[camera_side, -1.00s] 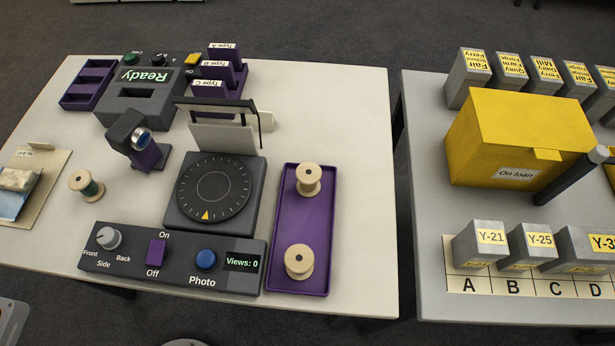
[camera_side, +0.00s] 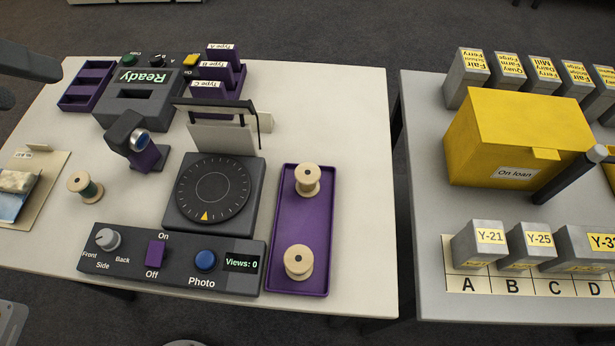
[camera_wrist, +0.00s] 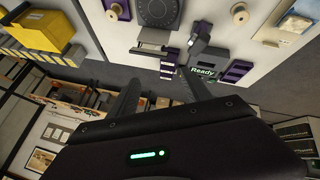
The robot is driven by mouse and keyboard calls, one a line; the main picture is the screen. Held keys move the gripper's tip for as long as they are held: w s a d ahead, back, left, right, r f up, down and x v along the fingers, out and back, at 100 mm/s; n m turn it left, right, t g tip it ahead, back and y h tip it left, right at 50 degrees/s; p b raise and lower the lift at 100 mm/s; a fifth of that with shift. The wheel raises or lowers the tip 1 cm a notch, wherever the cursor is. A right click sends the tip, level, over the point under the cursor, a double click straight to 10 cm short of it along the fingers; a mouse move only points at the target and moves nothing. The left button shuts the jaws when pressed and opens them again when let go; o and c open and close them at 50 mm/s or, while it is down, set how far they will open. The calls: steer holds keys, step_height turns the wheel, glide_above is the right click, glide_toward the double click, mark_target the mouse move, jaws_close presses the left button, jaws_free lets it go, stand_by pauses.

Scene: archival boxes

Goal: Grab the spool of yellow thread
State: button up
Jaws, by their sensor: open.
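Two pale wooden spools stand upright in a purple tray (camera_side: 300,228): a far spool (camera_side: 308,180) and a near spool (camera_side: 299,262). Their thread colour is hard to tell from above. A third spool (camera_side: 85,187) with dark green thread stands on the left of the table; it also shows in the wrist view (camera_wrist: 240,13). One tray spool shows at the top of the wrist view (camera_wrist: 116,9). My gripper (camera_side: 36,85) enters at the top left of the side view, open and empty, away from every spool. Its spread fingers also show in the wrist view (camera_wrist: 160,78).
A dark turntable (camera_side: 213,193), a camera device (camera_side: 129,134) and a control panel (camera_side: 172,260) stand between the left spool and the tray. A "Ready" machine (camera_side: 140,92) stands behind. A yellow box (camera_side: 520,135) is on the right table, across a gap.

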steer(key=w+d+f+n+h, duration=0.2)
steer(key=w+d+n+h, duration=0.15)
steer(key=d, duration=0.65)
steer(key=r+n+t+h, duration=0.15)
steer(key=n+h, duration=0.25)
steer(key=n, duration=1.6)
glide_above(308, 179)
steer(key=s+a, duration=0.3)
steer(key=a, duration=0.2)
steer(key=shift+t, duration=0.45)
step_height(308, 179, down, 32)
steer(key=shift+d, duration=0.1)
steer(key=shift+w+d+f, duration=0.1)
steer(key=shift+w+f, duration=0.1)
steer(key=shift+f, duration=0.7)
steer(key=x, duration=0.6)
steer(key=shift+w+d+f, duration=0.1)
steer(key=shift+d+f, duration=0.15)
steer(key=shift+f, duration=0.15)
jaws_close()
